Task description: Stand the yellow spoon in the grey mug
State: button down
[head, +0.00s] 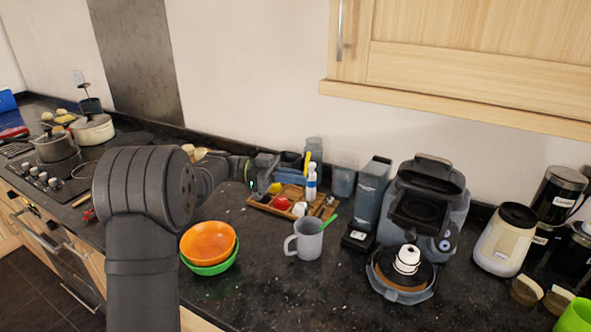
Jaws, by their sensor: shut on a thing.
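The grey mug (305,240) stands upright on the dark counter, with its handle to the left. My gripper (298,166) is behind and above it, over the wooden tray's area, and points right. It is shut on what looks like the yellow spoon (307,161), a slim yellow piece near its fingertips. The spoon is clear of the mug, and its lower part is hard to make out. A thin green handle (331,219) shows at the mug's right rim; I cannot tell whether it is inside or behind.
A wooden tray (262,207) holds a white bottle (311,185) and small red and white items. An orange bowl (208,242) sits in a green bowl (213,268) left of the mug. A coffee machine (425,215) stands to the right. The counter in front is clear.

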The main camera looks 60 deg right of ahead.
jog(key=shift+f, duration=3.8)
jog(key=c, duration=1.5)
grip_release()
jog(key=shift+w, duration=0.1)
jog(key=v, duration=1.1)
jog(key=shift+w+a, duration=0.15)
jog(key=shift+w, duration=0.2)
